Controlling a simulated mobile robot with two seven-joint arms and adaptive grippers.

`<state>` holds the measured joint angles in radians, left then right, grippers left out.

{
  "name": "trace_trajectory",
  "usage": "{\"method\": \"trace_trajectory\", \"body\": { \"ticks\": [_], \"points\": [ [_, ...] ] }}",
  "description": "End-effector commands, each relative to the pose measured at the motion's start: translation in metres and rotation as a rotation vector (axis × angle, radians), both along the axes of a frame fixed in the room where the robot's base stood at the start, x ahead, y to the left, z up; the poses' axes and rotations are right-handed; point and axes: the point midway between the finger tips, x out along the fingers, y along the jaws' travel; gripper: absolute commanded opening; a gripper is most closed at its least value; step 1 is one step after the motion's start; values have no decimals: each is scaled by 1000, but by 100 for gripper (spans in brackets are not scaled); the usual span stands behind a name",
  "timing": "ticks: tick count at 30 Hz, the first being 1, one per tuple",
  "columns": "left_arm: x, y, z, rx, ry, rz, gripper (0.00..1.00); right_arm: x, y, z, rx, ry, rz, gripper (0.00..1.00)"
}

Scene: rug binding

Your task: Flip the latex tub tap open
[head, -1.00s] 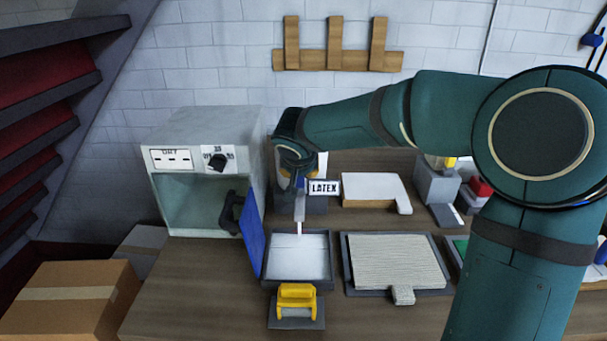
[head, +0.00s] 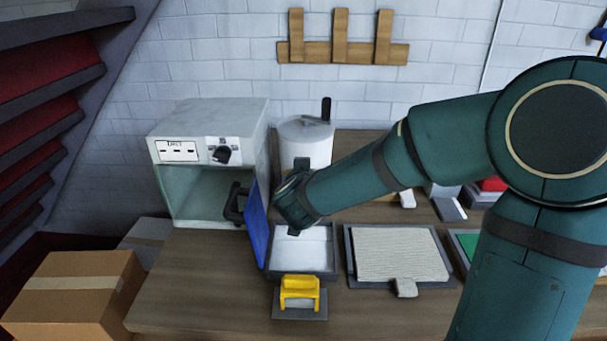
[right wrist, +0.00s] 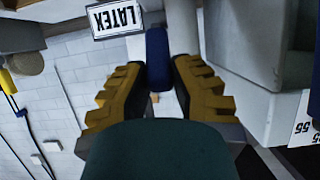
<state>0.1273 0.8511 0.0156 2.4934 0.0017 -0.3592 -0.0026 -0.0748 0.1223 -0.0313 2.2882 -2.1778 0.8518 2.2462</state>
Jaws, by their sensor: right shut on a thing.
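The latex tub (head: 305,140) is a white cylinder with a dark upright handle on its lid, at the back beside the grey cabinet. My right gripper hangs in front of it, over the white-lined tray (head: 333,258), with its fingers mostly hidden by my wrist in the head view. In the right wrist view my right gripper (right wrist: 158,68) is shut, its yellow ridged fingers on either side of the blue tap lever (right wrist: 157,45). The LATEX label (right wrist: 117,18) appears upside down beside it. The tap is hidden in the head view. My left gripper is out of view.
The grey cabinet (head: 210,115) stands open at left, its blue door (head: 256,235) close beside my right wrist. A yellow tool (head: 300,290) sits in front of the tray. A ribbed mat (head: 395,252) lies on a dark board to the right. The front-left bench is clear.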

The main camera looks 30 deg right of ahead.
Motion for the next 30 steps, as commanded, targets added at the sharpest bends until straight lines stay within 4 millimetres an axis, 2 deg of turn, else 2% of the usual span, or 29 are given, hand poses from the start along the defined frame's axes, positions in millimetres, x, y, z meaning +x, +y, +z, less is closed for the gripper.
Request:
{"method": "trace_trajectory", "body": {
  "ticks": [17,18,19,20,30],
  "points": [
    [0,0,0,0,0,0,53,-1,0,-2,-11,-17,-2,0],
    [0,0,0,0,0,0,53,-1,0,-2,-11,-17,-2,38],
    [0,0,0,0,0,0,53,-1,0,-2,-11,-17,-2,49],
    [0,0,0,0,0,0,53,-1,0,-2,-11,-17,-2,55],
    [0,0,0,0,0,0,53,-2,1,0,-11,-19,-1,55]
  ]
}}
